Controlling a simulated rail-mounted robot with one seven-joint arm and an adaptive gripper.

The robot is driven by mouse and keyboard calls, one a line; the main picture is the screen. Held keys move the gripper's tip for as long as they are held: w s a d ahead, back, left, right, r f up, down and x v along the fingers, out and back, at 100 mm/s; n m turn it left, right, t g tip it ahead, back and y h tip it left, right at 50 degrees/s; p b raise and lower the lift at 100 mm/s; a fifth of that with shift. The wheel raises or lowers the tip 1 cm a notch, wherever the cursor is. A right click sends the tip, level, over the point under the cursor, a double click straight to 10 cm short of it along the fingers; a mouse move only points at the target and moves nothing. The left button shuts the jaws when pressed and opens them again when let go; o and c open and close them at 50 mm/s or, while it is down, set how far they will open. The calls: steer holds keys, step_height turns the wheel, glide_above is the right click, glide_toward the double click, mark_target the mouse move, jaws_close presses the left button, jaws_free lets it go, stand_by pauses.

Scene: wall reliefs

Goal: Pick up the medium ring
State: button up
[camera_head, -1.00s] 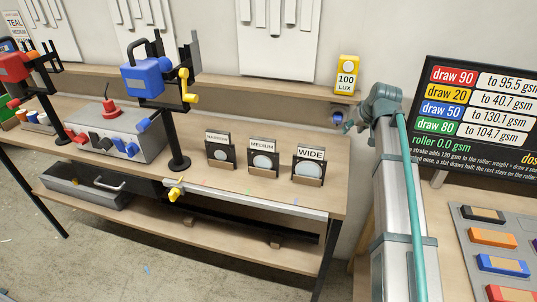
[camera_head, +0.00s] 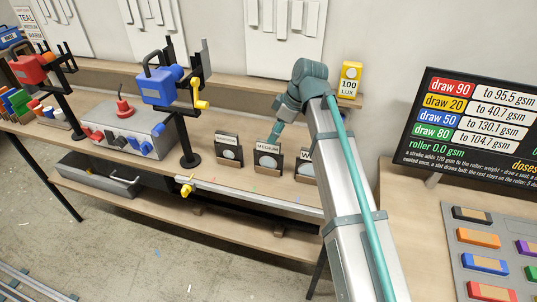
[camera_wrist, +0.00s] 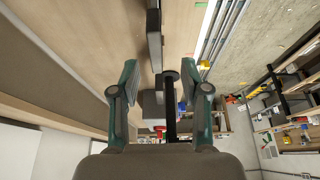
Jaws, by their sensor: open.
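The medium ring (camera_head: 266,162) is a pale disc-like ring in a dark stand with a wooden foot, under a white "MEDIUM" label, on the bench in the head view. My gripper (camera_head: 275,136) is just above and behind that label, pointing down. It looks close to the stand, but I cannot tell whether it touches. In the wrist view the two teal fingers of my gripper (camera_wrist: 160,78) are spread apart. No ring is clearly visible between them there.
The narrow stand (camera_head: 228,150) is left of the medium one. The wide stand (camera_head: 305,165) is right, partly hidden by my arm. A blue crank device (camera_head: 165,85) on a black post stands left. A yellow "100 LUX" box (camera_head: 349,80) sits on the back shelf.

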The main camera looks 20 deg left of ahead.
steer(key=p, duration=0.2)
glide_above(268, 158)
steer(key=shift+w+f, duration=0.2)
steer(key=shift+f, duration=2.7)
jaws_close()
